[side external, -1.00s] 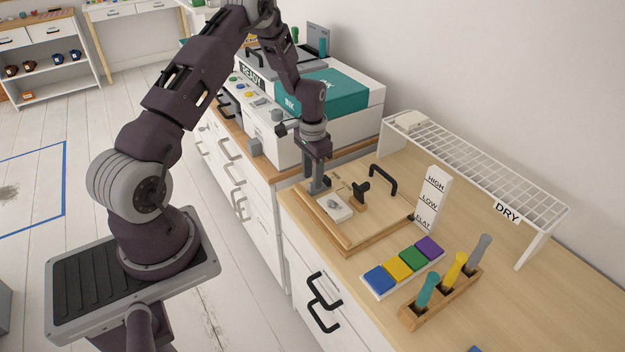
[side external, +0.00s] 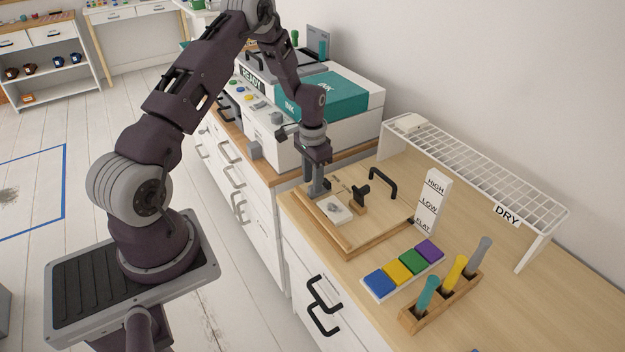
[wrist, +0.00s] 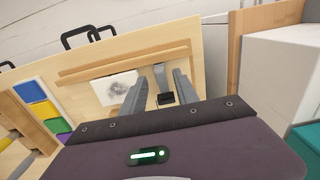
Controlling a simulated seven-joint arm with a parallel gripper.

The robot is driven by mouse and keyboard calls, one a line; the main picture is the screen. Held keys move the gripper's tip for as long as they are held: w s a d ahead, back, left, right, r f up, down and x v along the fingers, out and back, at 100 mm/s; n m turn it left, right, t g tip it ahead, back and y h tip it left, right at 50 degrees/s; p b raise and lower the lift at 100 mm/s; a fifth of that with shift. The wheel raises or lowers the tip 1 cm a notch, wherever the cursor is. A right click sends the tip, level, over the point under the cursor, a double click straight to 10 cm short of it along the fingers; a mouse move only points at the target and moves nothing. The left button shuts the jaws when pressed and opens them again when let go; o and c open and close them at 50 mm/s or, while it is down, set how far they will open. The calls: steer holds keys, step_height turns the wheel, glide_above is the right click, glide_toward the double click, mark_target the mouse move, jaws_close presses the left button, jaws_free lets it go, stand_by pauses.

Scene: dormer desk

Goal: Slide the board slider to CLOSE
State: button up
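The wooden board (side external: 322,228) with raised rails lies on the desk; its rail also shows in the wrist view (wrist: 125,63). A white plate (side external: 338,213) with a grey smudge sits in it, also seen in the wrist view (wrist: 115,91). My gripper (side external: 316,190) points down over the board's far-left part. In the wrist view its fingers (wrist: 160,80) are apart, with gaps beside a small grey and black piece (wrist: 166,98) between them. I cannot tell whether this piece is the slider. A black post (side external: 361,192) on a wooden block stands right of the gripper. No CLOSE label is legible.
A white HIGH/LOW/FLAT gauge (side external: 434,201) stands right of the board. Coloured pads (side external: 404,267) and a wooden holder with tools (side external: 440,300) are in front. A wire DRY rack (side external: 470,170) stands behind. A white-and-teal machine (side external: 335,92) is beyond my gripper.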

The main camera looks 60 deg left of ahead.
steer(key=shift+f, duration=0.75)
jaws_close()
stand_by(0.9)
